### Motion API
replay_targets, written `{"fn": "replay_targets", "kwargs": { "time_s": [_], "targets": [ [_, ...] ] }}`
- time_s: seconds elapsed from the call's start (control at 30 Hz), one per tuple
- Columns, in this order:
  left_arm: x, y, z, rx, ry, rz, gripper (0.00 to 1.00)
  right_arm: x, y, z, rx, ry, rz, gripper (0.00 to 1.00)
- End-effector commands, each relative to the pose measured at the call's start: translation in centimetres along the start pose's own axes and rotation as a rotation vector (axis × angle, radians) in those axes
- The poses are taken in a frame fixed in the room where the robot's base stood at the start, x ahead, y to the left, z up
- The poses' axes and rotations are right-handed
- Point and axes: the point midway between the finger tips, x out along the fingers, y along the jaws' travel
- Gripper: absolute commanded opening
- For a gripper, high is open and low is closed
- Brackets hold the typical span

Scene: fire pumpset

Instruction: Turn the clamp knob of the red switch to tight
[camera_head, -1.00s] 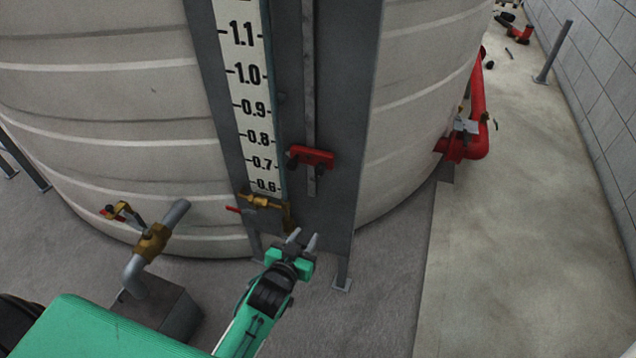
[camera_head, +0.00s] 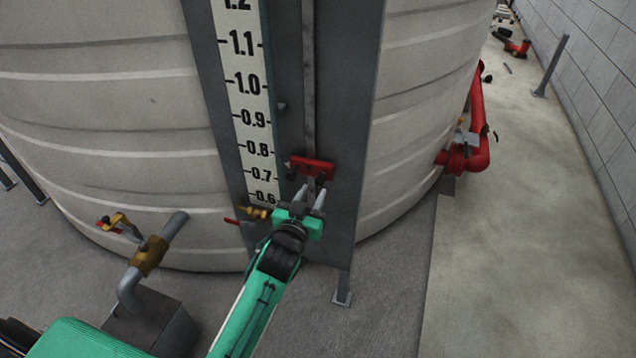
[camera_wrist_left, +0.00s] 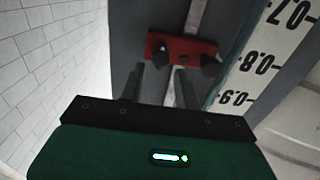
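The red switch (camera_head: 313,165) is a red bar mounted on a vertical metal strip beside the level gauge. Two dark knobs hang from it, a left one (camera_head: 292,174) and a right one (camera_head: 320,179). My left gripper (camera_head: 312,190) is open just below and in front of the switch, its fingers pointing up at the right knob. In the left wrist view, which is upside down, the red switch (camera_wrist_left: 185,50) lies beyond the fingertips. One knob (camera_wrist_left: 158,51) lines up with the gap between the fingers; contact is not visible. My right gripper is not in view.
The numbered gauge (camera_head: 247,100) stands left of the switch on a grey panel (camera_head: 345,120) against the large tank (camera_head: 100,110). A small brass valve (camera_head: 257,212) sits close to the left of my gripper. A pipe with a brass valve (camera_head: 149,256) stands lower left.

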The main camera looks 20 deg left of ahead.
Motion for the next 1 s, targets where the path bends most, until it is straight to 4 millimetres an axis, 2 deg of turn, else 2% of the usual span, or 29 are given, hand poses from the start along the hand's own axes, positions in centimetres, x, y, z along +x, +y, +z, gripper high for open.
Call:
{"fn": "replay_targets", "kwargs": {
  "time_s": [0.1, 0.3, 0.73, 0.9, 1.0],
  "targets": [
    [2.0, 0.0, 0.0, 0.0, 0.0, 0.0, 0.33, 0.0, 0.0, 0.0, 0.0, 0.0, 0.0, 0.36],
    [4.1, 0.0, 0.1, 0.001, -0.001, 0.0, 0.33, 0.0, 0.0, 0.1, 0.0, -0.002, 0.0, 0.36],
    [4.9, 0.0, 0.1, 0.0, -0.001, 0.0, 0.33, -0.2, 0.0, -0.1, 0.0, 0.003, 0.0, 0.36],
    [4.8, 0.0, 0.1, 0.0, -0.001, 0.0, 0.0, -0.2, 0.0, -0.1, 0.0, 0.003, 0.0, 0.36],
    [4.8, 0.0, 0.1, 0.0, -0.001, 0.0, 0.0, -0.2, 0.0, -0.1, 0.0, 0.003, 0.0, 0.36]
  ]
}}
